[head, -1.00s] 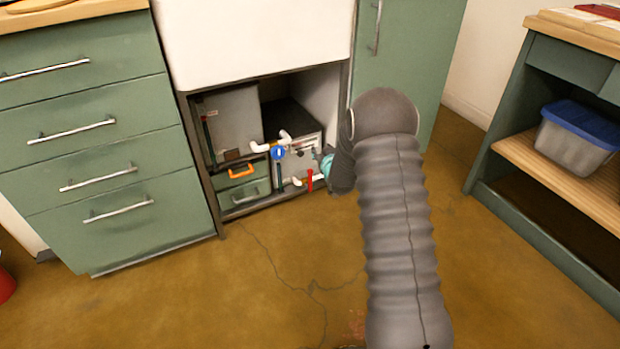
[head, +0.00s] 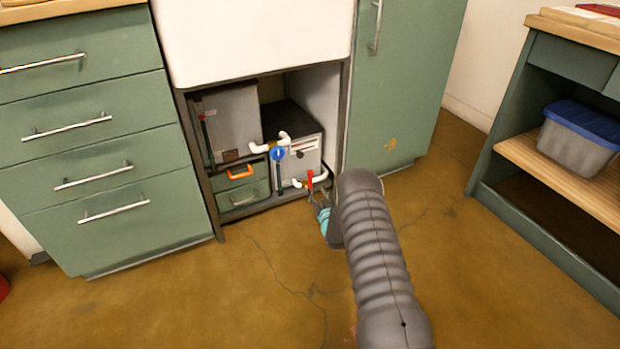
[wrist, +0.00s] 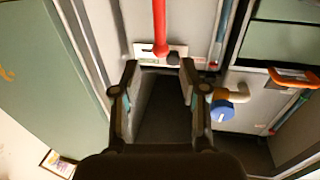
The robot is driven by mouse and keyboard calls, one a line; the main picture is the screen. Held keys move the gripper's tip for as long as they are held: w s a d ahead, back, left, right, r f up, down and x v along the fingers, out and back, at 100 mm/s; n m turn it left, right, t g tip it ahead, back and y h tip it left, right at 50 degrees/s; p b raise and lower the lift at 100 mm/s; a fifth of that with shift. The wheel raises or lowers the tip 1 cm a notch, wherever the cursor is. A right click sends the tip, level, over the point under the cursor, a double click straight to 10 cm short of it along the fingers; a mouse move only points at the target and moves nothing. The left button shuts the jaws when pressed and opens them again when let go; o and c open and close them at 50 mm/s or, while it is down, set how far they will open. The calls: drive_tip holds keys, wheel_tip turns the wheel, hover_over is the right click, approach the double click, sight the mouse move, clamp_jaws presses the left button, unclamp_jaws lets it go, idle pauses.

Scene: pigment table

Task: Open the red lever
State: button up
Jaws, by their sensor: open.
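The red lever (head: 310,179) is a small upright handle on the white pipework low in the open cabinet under the sink. In the wrist view the red lever (wrist: 160,30) is a long bar whose end lies just beyond my fingertips, roughly midway between them. My gripper (wrist: 159,72) is open with nothing between its fingers. In the head view my gripper (head: 317,200) is just below and to the right of the lever, partly hidden by my arm. I cannot tell whether a finger touches the lever.
A blue round valve (head: 278,153) sits on the pipe left of the lever; it also shows in the wrist view (wrist: 222,110). A cabinet door (head: 395,110) is at the right. The floor in front is clear.

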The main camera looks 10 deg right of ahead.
sight(311, 177)
drive_tip(key=w, duration=0.3)
drive_tip(key=w+a+b, duration=0.1)
drive_tip(key=w, duration=0.6)
drive_tip(key=shift+w+a+b, duration=0.1)
drive_tip(key=shift+a+b, duration=0.05)
drive_tip(key=shift+b, duration=0.2)
clamp_jaws()
